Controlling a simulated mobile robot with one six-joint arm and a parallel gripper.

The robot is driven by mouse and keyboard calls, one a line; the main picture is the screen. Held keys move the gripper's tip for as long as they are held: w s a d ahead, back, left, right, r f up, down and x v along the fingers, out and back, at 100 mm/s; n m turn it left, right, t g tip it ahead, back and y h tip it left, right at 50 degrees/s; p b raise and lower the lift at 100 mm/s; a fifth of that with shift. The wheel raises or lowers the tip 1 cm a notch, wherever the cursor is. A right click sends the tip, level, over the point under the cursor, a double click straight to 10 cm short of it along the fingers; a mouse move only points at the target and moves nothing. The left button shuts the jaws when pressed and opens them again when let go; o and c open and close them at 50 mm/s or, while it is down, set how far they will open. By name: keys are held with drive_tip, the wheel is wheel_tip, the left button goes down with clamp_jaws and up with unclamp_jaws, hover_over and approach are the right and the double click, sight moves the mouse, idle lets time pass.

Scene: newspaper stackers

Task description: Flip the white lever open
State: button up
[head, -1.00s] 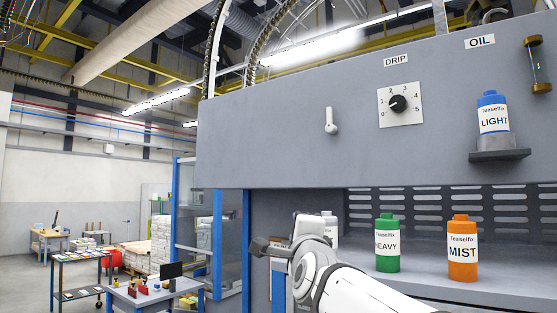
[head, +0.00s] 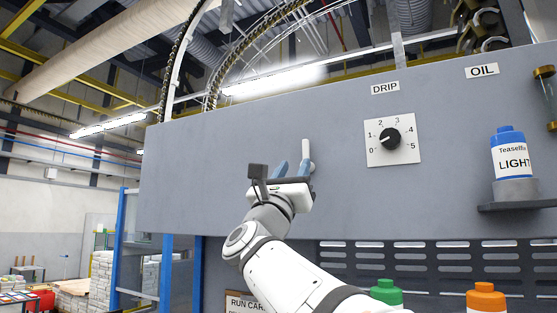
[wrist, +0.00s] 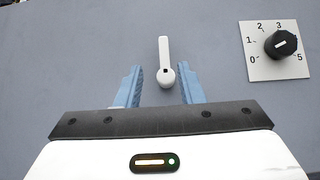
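The white lever (head: 306,150) is on the grey panel, left of the DRIP dial. In the wrist view the white lever (wrist: 164,52) stands upright, its narrow handle pointing up from a round lower end with a small dark mark. My gripper (head: 293,168) is just below the lever in the head view, its blue fingers pointing up. In the wrist view my gripper (wrist: 161,72) is open, with one finger on each side of the lever's round end. The right finger is closer to it than the left.
The DRIP dial (head: 391,140) is right of the lever. Farther right, a blue LIGHT bottle (head: 509,158) stands on a small shelf (head: 515,206). Green (head: 386,292) and orange (head: 486,297) bottles are below the panel. The panel face around the lever is clear.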

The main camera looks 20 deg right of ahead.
sight(305, 149)
drive_tip(key=r+p, duration=0.1)
drive_tip(key=d+r, duration=0.1)
drive_tip(key=w+d+r+p, duration=0.1)
drive_tip(key=r, duration=0.1)
drive_tip(key=shift+d+p, duration=0.1)
drive_tip(key=shift+p, duration=0.2)
drive_tip(key=shift+w+d+r+p, duration=0.35)
drive_tip(key=shift+w+d+p, duration=0.05)
drive_tip(key=shift+w, duration=0.2)
drive_tip(key=shift+w+d+r+p, duration=0.3)
drive_tip(key=shift+w+d+p, duration=0.05)
drive_tip(key=shift+w, duration=0.25)
drive_tip(key=shift+s+d+r, duration=0.1)
drive_tip(key=shift+s+r, duration=0.05)
drive_tip(key=shift+s, duration=0.05)
drive_tip(key=shift+w, duration=0.1)
